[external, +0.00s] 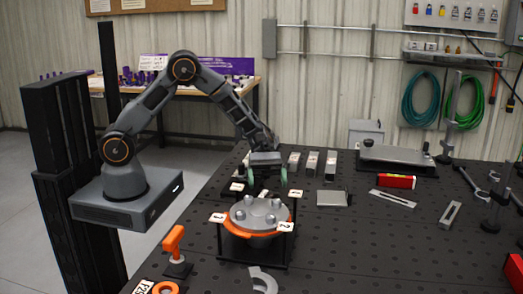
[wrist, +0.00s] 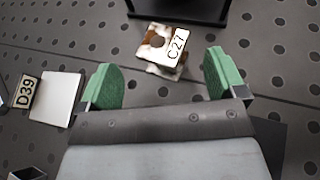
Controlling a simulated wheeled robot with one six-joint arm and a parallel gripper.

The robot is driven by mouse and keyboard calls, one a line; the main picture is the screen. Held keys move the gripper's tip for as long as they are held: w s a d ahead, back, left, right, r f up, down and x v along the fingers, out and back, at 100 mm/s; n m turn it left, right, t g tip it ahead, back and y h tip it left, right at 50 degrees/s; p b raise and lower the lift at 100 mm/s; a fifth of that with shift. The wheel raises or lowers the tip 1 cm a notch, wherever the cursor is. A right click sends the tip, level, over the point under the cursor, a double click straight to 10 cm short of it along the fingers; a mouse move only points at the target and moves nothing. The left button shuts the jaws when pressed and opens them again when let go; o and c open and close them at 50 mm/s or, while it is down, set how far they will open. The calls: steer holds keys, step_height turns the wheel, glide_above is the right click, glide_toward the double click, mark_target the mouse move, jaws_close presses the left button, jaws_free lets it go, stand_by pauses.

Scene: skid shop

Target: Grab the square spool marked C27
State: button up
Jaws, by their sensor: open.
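The square spool marked C27 (wrist: 155,50) lies on the dark perforated table in the wrist view. It is a pale, brown-stained block with a dark round hole, and its white label faces up at its right. My gripper (wrist: 163,78) is open, its two green fingers apart and nothing between them. The spool is ahead of the fingertips, roughly centred between them in the picture. In the external view my gripper (external: 267,178) hangs low over the table, behind the orange-ringed stand. I cannot single out the C27 spool there.
A pale block (wrist: 55,97) with a D39 label lies left of my fingers. A black stand foot (wrist: 180,10) is just beyond the spool. The orange-ringed stand (external: 235,228) is in front of my gripper. Several upright metal blocks (external: 311,163) stand behind it, to the right.

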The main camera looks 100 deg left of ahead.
mark_target(270, 192)
steer(key=shift+f+p+x, duration=0.15)
steer(key=shift+p+x, duration=0.25)
steer(key=shift+x, duration=1.1)
steer(key=shift+f+p+x, duration=0.15)
steer(key=shift+p+x, duration=0.25)
steer(key=shift+x, duration=1.05)
steer(key=shift+a, duration=0.15)
steer(key=shift+c, duration=0.3)
steer(key=c, duration=0.8)
steer(key=shift+c, duration=0.2)
